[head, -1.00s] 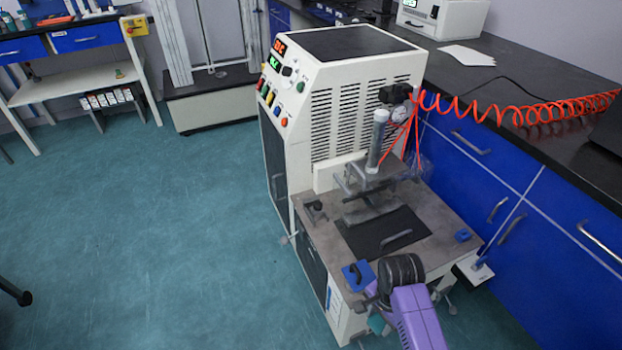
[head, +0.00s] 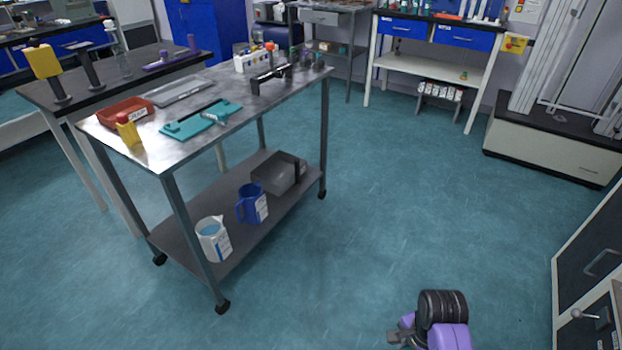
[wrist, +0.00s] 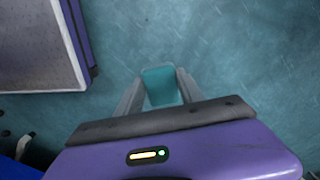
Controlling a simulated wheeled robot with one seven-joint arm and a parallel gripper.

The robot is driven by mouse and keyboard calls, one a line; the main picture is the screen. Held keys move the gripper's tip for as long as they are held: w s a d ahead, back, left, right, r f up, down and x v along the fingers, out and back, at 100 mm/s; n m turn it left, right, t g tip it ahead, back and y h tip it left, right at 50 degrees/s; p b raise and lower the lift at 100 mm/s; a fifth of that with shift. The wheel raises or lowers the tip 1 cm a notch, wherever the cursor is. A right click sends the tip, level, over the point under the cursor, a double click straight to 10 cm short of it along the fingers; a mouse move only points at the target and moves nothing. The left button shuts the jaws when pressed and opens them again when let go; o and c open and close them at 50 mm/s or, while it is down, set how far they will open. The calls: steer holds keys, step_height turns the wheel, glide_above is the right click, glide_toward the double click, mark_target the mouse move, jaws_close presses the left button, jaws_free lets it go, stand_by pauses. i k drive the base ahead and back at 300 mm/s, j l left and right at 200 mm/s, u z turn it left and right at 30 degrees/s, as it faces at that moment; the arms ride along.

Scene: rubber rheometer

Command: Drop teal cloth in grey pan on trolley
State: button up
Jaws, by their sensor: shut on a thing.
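The teal cloth (wrist: 160,88) is between the two fingers of my gripper (wrist: 161,78) in the wrist view, with floor behind it. My gripper is shut on it. In the head view my gripper (head: 404,334) is at the bottom edge, right of the trolley, and the cloth cannot be made out there. The trolley (head: 192,222) stands on castors left of centre. The grey pan (head: 284,182) sits on its lower shelf near the right end, well apart from my gripper. Its inside is only partly seen.
A blue jug (head: 249,206) and a white jug (head: 212,240) stand left of the pan on the lower shelf. The top holds a red tray (head: 112,118), a teal board (head: 195,124) and other items. Open floor lies between trolley and machine (head: 590,262).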

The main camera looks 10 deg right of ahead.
mark_target(280, 176)
steer(key=i+l+u, duration=0.35)
steer(key=i, duration=0.25)
steer(key=i+l+u, duration=0.4)
steer(key=i, duration=0.15)
steer(key=i+l+u, duration=0.35)
steer(key=i+l, duration=0.3)
steer(key=l, duration=0.15)
steer(key=i+l, duration=0.6)
steer(key=l, duration=0.25)
steer(key=i+l, duration=0.6)
steer(key=l, duration=0.25)
steer(key=u, duration=0.05)
